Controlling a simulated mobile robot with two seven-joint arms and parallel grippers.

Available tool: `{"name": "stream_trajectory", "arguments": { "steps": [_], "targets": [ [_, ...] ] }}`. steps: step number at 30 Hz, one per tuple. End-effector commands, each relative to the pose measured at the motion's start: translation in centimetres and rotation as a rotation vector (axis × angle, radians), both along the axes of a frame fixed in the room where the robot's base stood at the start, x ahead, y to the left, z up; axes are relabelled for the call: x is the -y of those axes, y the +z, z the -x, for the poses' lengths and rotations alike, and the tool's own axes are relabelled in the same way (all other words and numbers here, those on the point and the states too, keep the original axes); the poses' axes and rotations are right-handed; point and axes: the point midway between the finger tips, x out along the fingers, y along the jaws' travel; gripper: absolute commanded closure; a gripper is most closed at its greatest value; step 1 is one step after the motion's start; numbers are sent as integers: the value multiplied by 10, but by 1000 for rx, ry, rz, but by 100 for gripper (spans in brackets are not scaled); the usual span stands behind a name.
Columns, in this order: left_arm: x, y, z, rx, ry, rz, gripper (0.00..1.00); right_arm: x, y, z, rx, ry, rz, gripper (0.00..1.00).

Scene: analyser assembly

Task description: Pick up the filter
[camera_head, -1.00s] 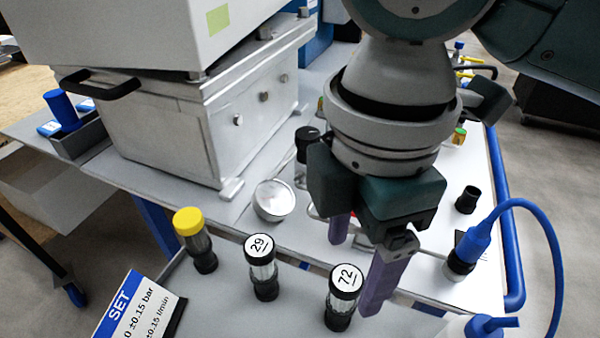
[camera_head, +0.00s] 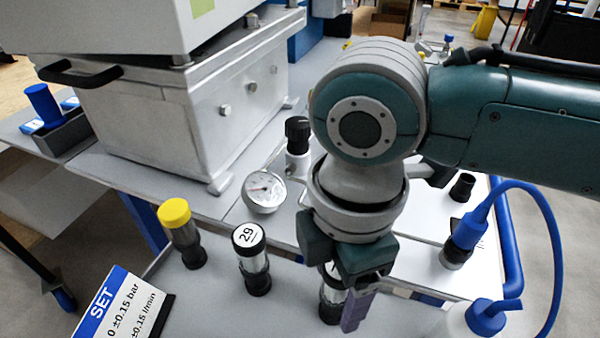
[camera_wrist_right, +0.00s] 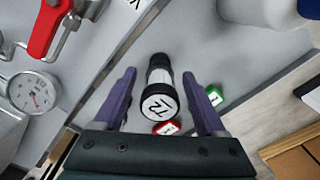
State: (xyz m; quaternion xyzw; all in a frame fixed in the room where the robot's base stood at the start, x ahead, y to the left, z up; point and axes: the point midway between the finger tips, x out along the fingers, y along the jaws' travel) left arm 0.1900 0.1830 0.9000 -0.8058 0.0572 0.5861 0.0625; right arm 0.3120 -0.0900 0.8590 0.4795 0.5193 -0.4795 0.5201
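Three clear cylinders with black ends stand upright on the near grey surface. One has a yellow cap (camera_head: 181,234), one has a white top marked 29 (camera_head: 251,259), and one is mostly hidden under my right gripper (camera_head: 340,300). In the right wrist view this last one (camera_wrist_right: 159,98) shows a white top marked 72. I cannot tell from the pictures which of them the task calls the filter. My right gripper is open, its purple fingers on either side of the 72 cylinder, with gaps visible on both sides. My left gripper is not in view.
A pressure gauge (camera_head: 264,191) and a black-knobbed valve (camera_head: 297,142) stand behind the cylinders. A SET sign (camera_head: 118,306) is at front left. A blue connector with a looping hose (camera_head: 468,232) and a white bottle (camera_head: 462,322) are to the right.

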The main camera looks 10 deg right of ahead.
Motion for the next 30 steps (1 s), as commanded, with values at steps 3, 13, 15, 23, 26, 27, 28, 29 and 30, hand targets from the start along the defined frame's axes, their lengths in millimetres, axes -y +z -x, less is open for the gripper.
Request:
{"name": "stream_trajectory", "arguments": {
  "steps": [3, 13, 15, 23, 26, 27, 28, 29, 30],
  "targets": [
    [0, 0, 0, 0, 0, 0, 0, 0, 0, 0, 0, 0, 0, 42],
    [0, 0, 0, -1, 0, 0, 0, 0, 0, 0, 0, 0, 0, 79],
    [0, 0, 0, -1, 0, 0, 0, 0, 0, 0, 0, 0, 0, 86],
    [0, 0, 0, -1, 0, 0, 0, 0, 0, 0, 0, 0, 0, 100],
    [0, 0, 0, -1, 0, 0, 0, 0, 0, 0, 0, 0, 0, 100],
    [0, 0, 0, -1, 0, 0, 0, 0, 0, 0, 0, 0, 0, 100],
    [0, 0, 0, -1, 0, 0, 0, 0, 0, 0, 0, 0, 0, 100],
    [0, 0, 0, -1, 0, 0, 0, 0, 1, 0, 1, 0, 0, 100],
    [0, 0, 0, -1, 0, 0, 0, 0, 1, 0, 1, 0, 0, 100]
  ]
}}
